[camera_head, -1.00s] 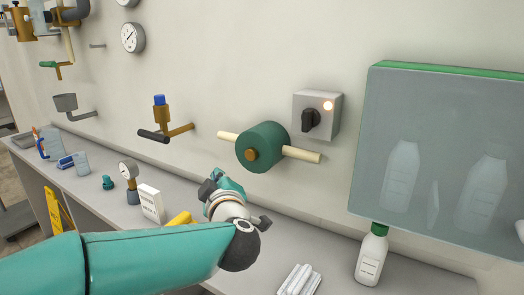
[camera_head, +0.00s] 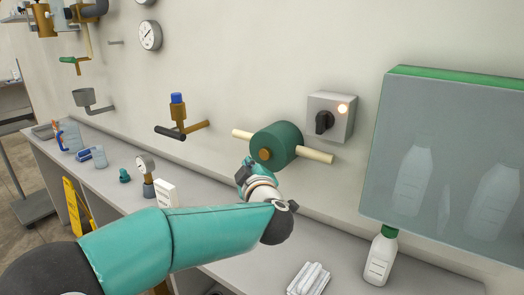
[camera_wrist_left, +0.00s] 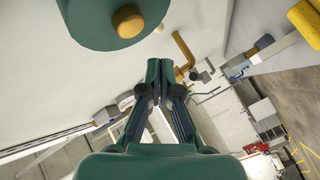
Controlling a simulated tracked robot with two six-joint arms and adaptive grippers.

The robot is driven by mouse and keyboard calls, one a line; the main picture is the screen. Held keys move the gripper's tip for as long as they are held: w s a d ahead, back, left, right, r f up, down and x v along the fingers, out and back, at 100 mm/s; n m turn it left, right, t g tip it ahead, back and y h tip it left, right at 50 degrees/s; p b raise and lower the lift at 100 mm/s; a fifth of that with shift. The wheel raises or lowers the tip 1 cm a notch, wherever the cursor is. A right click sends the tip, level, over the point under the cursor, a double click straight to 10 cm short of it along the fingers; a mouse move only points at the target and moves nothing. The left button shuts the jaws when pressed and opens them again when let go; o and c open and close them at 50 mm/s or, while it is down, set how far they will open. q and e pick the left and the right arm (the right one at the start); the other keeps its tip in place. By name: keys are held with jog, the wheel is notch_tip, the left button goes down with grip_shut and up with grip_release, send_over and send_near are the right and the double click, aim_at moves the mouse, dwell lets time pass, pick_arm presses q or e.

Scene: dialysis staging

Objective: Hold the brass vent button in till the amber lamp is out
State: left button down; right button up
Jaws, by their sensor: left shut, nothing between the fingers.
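The brass vent button (camera_head: 265,154) is a round knob on the front of the green cylinder (camera_head: 283,139), which is wall-mounted on a pale pipe. The button also shows at the top of the left wrist view (camera_wrist_left: 128,22). The amber lamp (camera_head: 342,108) glows on a grey switch box (camera_head: 330,119) to the upper right. My left gripper (camera_head: 244,171) is just below and left of the button in the head view. In the left wrist view its fingers (camera_wrist_left: 158,68) are together and empty, with a gap to the button. My right gripper is not in view.
A brass valve with a blue cap (camera_head: 177,108) is on the wall to the left. A grey translucent cabinet (camera_head: 450,165) stands out at the right, above a white bottle (camera_head: 380,258).

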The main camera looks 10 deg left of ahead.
aim_at(259, 153)
pick_arm(q)
jog(key=shift+w+d+p, duration=0.25)
jog(key=shift+w+p, duration=0.1)
jog(key=shift+w, duration=0.35)
jog(key=shift+w+d+p, duration=0.25)
jog(key=shift+w+p, duration=0.1)
jog(key=shift+w, duration=0.3)
jog(key=shift+w, duration=0.1)
dwell(0.4)
jog(key=shift+w+d+p, duration=0.15)
jog(key=shift+w+p, duration=0.05)
jog(key=shift+p, duration=0.15)
jog(key=shift+w+d+p, duration=0.2)
jog(key=shift+w+p, duration=0.25)
jog(key=shift+w, duration=0.05)
dwell(2.8)
jog(key=shift+s, duration=0.1)
jog(key=shift+s+a+b, duration=0.35)
jog(key=shift+s+b, duration=0.25)
jog(key=shift+s, duration=0.15)
